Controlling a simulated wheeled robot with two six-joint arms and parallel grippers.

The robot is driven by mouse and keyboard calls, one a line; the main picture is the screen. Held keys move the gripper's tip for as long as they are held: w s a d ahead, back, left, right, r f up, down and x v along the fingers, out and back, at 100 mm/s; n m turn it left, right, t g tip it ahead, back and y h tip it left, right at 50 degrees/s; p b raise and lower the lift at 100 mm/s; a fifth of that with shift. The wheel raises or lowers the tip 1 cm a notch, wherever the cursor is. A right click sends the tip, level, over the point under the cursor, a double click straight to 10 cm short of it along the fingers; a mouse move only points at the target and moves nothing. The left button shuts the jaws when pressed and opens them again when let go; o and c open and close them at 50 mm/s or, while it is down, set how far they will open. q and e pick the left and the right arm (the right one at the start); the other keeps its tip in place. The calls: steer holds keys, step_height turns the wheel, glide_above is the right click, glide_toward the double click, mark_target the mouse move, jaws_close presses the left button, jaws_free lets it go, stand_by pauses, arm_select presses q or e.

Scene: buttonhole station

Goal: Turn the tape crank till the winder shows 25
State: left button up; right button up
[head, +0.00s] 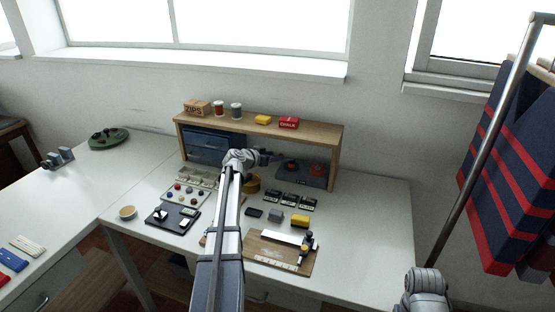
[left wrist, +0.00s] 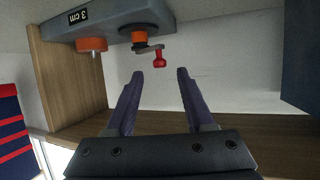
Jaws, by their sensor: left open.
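The tape winder (head: 308,180) is a dark grey box with orange round parts, under the wooden shelf at the back of the table. It appears upside down in the left wrist view (left wrist: 70,27), where its label reads "3 cm". Its crank (left wrist: 150,48) is a short grey arm on an orange hub, ending in a red knob (left wrist: 160,61). My left gripper (head: 278,157) is open and points at the winder. In the left wrist view, its fingertips (left wrist: 160,73) lie either side of the knob's line, with the knob just past them; I see no contact.
The wooden shelf (head: 335,150) stands over the winder, with blue drawers (head: 207,147) at its left. Small black boxes (head: 290,201), a yellow block (head: 300,221) and a wooden board (head: 262,250) lie in front. Part of my right arm shows at lower right.

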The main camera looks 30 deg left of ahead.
mark_target(289, 161)
arm_select(q)
steer(key=x, duration=0.3)
steer(key=shift+b, duration=0.35)
steer(key=shift+c, duration=0.3)
jaws_close()
